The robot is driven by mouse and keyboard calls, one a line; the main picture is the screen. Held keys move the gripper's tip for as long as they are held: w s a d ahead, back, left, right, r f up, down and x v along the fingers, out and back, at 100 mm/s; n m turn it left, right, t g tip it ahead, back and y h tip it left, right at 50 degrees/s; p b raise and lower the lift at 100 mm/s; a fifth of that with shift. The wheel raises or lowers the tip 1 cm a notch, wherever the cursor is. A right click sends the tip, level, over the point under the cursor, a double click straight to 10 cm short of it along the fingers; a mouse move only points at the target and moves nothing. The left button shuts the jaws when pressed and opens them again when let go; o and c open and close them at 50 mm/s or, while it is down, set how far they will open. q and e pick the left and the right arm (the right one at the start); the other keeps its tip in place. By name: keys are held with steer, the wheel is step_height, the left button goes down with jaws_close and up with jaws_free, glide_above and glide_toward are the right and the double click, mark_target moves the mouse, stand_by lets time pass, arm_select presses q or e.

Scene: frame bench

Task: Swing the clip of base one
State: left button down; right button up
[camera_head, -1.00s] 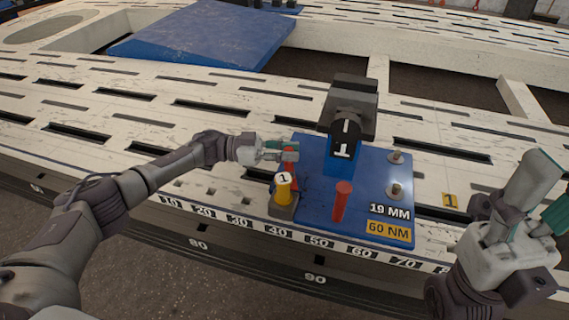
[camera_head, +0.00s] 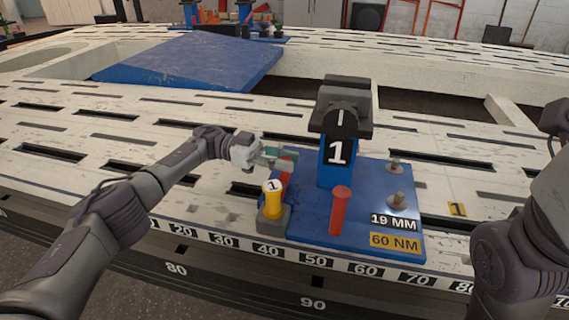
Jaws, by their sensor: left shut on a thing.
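Base one is a blue plate (camera_head: 305,222) with a blue post (camera_head: 337,170) that carries a dark clamp head (camera_head: 343,105) marked 1. A red upright peg (camera_head: 340,211) stands on the plate's front half. My left gripper (camera_head: 281,158) is at the plate's left edge, shut on a red clip (camera_head: 286,176). The fingers and the yellow knob in front hide part of the clip. My right arm shows at the right edge, but its gripper is not in view.
A yellow knob (camera_head: 272,203) labelled 1 stands in a grey block by the plate's front left corner. Two bolts (camera_head: 396,200) (camera_head: 394,167) stand on the right side. A blue sloped panel (camera_head: 190,70) lies farther back on the slotted white frame (camera_head: 130,115).

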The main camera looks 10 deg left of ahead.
arm_select(q)
steer(key=c, duration=0.9)
jaws_free()
step_height(320, 180, up, 10)
steer(key=shift+s+f, duration=0.1)
